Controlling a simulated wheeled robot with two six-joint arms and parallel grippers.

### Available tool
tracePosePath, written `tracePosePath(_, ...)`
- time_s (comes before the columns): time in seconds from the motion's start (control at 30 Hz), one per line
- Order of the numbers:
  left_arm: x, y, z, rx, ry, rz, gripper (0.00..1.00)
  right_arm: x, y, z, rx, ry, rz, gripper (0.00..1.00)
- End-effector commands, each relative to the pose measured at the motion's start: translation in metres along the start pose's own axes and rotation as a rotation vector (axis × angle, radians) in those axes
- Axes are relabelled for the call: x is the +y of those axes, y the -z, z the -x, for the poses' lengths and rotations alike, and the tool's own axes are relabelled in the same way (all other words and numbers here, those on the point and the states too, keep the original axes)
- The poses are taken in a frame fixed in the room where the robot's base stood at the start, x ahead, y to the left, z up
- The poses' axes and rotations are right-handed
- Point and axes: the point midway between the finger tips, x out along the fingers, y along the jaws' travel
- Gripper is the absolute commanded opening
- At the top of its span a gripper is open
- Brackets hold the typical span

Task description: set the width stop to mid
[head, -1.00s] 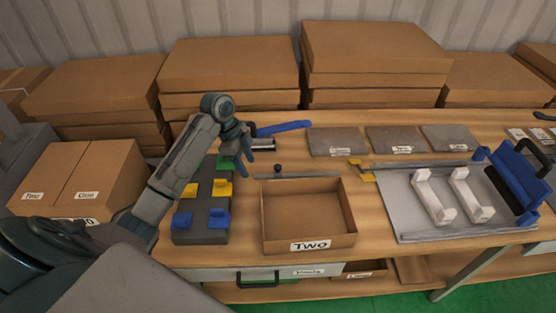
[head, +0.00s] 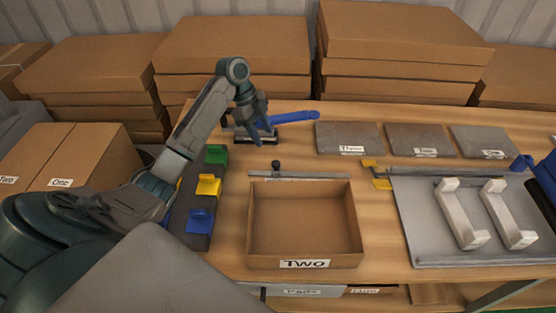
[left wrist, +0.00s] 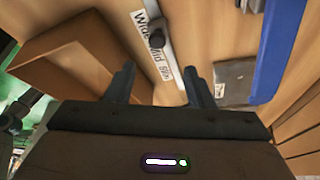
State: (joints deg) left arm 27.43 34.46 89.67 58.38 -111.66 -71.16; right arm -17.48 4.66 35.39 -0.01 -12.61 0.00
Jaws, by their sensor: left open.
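The width stop is a grey rail (head: 312,175) lying behind the open box, with a dark upright knob (head: 276,166) towards its left end. In the left wrist view the knob (left wrist: 156,40) stands over the rail's label strip, which reads Wide, Mid and Slim; the knob appears by the Wide and Mid words, but its exact setting I cannot tell. My left gripper (head: 263,128) is above the table, behind and slightly left of the knob, apart from it. In the left wrist view its fingers (left wrist: 160,84) are open and empty, pointing towards the rail. My right gripper is not in view.
An open cardboard box labelled Two (head: 304,264) stands in front of the rail. A dark strip with coloured blocks (head: 208,186) is at left. Grey plates (head: 349,138) and a tray with white brackets (head: 420,225) are at right.

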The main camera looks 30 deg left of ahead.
Motion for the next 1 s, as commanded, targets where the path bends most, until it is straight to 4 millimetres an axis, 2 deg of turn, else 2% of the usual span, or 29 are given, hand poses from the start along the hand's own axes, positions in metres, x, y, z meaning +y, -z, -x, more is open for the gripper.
tracePosePath(0.17, 0.001, 0.001, -0.019, 0.002, -0.005, 0.001, 0.48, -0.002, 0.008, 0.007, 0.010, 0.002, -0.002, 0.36)
tracePosePath(0.4, 0.001, 0.002, -0.065, 0.003, -0.004, 0.001, 0.48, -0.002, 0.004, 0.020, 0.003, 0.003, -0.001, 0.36)
tracePosePath(0.6, 0.001, 0.001, -0.094, 0.002, -0.003, 0.002, 0.48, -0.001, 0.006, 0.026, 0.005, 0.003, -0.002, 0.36)
tracePosePath(0.8, 0.001, 0.000, -0.106, -0.001, -0.001, 0.000, 0.48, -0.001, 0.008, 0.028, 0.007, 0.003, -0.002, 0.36)
tracePosePath(1.0, 0.001, 0.000, -0.106, -0.001, -0.001, 0.000, 0.48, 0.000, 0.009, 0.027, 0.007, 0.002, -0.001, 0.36)
